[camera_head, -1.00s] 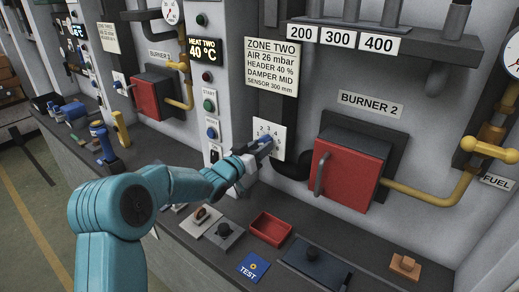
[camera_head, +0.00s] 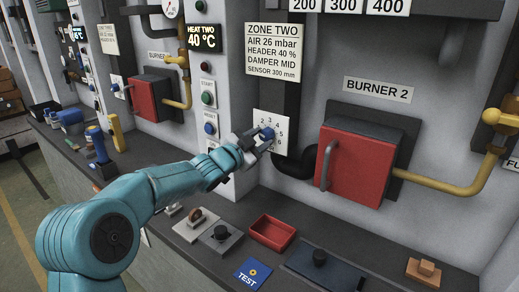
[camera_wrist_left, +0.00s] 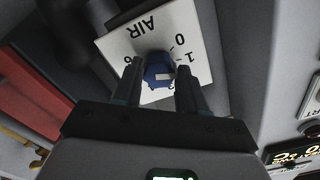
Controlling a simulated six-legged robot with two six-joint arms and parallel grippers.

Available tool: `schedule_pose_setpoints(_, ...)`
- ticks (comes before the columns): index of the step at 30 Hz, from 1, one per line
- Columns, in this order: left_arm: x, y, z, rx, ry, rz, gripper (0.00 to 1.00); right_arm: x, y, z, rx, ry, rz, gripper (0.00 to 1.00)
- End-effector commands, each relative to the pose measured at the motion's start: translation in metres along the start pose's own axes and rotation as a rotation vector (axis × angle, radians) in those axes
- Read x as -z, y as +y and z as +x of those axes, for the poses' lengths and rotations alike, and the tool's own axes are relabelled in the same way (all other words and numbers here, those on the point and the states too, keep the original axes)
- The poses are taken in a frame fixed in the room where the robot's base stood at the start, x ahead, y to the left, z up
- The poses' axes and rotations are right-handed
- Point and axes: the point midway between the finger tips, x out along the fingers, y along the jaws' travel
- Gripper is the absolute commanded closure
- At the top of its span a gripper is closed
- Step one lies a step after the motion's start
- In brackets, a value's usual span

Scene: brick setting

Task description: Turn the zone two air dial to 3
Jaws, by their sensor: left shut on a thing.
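The zone two air dial is a white plate (camera_head: 273,116) with numbers around a blue knob (camera_head: 267,133), on the dark column below the ZONE TWO sign (camera_head: 271,50). My left gripper (camera_head: 261,138) reaches it from the lower left and is shut on the knob. In the left wrist view the plate (camera_wrist_left: 122,44) appears upside down, with AIR on it. The blue knob (camera_wrist_left: 158,70) sits between the two dark fingers of my left gripper (camera_wrist_left: 160,86). A white mark shows on the knob; the number it points to cannot be told. My right gripper is out of view.
The red burner door (camera_head: 352,166) with its handle stands right of the dial, with a black pipe elbow (camera_head: 294,164) between. Below, the bench holds a red tray (camera_head: 272,232), a blue TEST card (camera_head: 252,273) and black-knobbed blocks. A yellow pipe (camera_head: 440,190) runs at right.

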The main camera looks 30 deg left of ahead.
Motion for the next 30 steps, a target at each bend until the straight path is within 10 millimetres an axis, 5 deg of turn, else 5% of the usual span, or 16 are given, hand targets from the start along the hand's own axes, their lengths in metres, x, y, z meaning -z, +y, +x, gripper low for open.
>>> schedule_pose_setpoints(30,0.001,-0.002,0.000,0.000,0.002,0.946,0.89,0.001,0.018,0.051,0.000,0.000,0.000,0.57)
